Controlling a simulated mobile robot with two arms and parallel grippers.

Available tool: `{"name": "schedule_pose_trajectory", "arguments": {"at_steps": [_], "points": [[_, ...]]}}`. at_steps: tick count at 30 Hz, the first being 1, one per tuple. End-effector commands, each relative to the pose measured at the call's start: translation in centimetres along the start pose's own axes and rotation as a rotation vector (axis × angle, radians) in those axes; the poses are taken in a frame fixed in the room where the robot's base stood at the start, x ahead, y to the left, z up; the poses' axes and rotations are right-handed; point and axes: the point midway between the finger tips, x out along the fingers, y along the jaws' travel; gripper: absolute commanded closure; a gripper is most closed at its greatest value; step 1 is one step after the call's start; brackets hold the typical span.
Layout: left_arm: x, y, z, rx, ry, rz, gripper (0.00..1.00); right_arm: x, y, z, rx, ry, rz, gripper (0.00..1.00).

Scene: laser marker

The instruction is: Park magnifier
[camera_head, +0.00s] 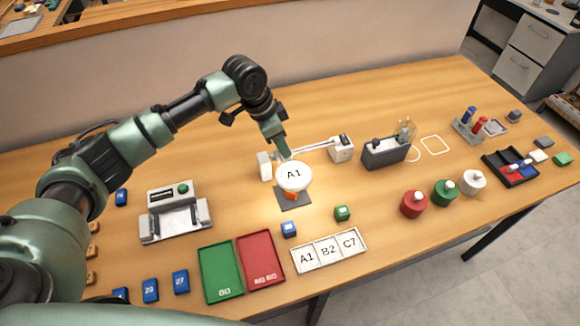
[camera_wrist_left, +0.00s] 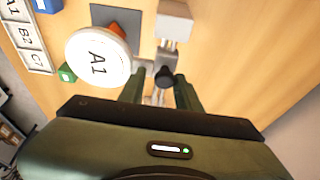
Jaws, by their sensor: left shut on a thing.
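The magnifier has a round white lens (camera_head: 294,176) showing "A1" and a thin arm running right to a white base (camera_head: 341,149). The lens is over a dark grey pad (camera_head: 293,198), with an orange piece (camera_head: 291,195) partly showing under its front edge. My left gripper (camera_head: 284,153) is shut on the magnifier just behind the lens. In the left wrist view the lens (camera_wrist_left: 98,58) is beside the fingers (camera_wrist_left: 160,90), near a black knob (camera_wrist_left: 164,76). A white block (camera_head: 265,166) stands just left of the lens. My right gripper is not in view.
A blue cube (camera_head: 289,229), a green cube (camera_head: 342,213) and the A1 B2 C7 strip (camera_head: 330,251) lie in front. Green (camera_head: 221,273) and red (camera_head: 260,262) trays are front left. A grey device (camera_head: 385,152) stands right of the base. The back of the table is clear.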

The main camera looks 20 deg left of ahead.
Motion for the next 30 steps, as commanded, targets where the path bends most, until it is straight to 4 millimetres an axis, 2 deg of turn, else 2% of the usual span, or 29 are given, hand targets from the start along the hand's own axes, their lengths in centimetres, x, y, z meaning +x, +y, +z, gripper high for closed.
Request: {"name": "schedule_pose_trajectory", "arguments": {"at_steps": [1, 30], "points": [[1.5, 0.3, 1.3, -0.003, -0.036, 0.008, 0.89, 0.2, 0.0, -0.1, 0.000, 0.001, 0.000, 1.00], [3.4, 0.2, -4.1, -0.002, -0.038, 0.007, 0.89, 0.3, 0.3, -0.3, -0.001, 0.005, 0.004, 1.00]]}}
